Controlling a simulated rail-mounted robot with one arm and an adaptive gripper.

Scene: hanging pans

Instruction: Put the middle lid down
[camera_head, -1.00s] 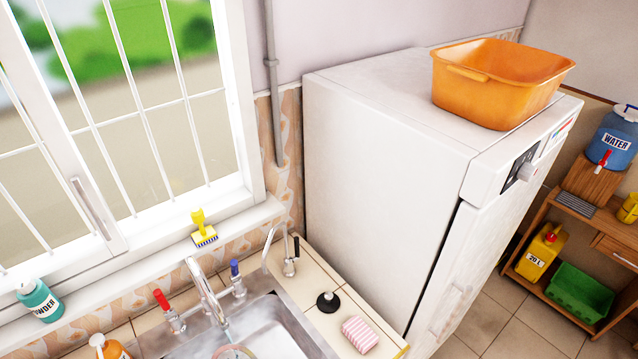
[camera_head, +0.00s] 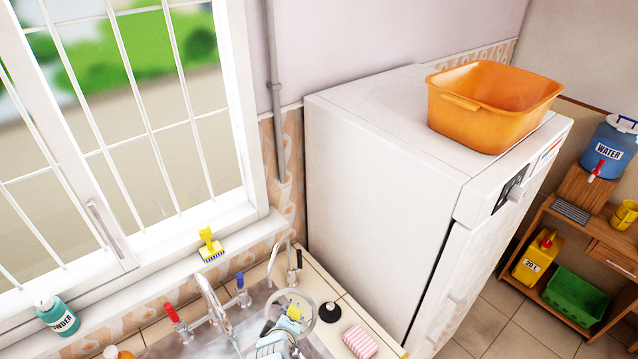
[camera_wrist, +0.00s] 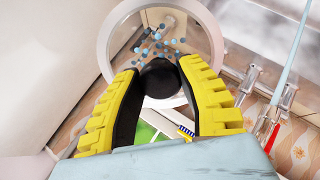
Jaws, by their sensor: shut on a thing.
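The lid is a see-through disc with a pale rim (camera_head: 313,305), low in the head view over the right side of the sink. My gripper (camera_head: 290,314) has yellow fingers and is at the lid. In the wrist view my gripper (camera_wrist: 162,72) is shut on the lid's round black knob (camera_wrist: 160,84), with one finger on each side. The lid's rim (camera_wrist: 104,52) shows beyond the fingertips, with blue dots visible within it. Whether the lid touches anything below is unclear.
The metal sink (camera_head: 200,347) has a tap with red and blue handles. A black plug (camera_head: 330,312) and a pink striped block (camera_head: 360,342) lie on the tiled counter to its right. A tall white appliance (camera_head: 385,190) carrying an orange basin (camera_head: 490,115) stands close by.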

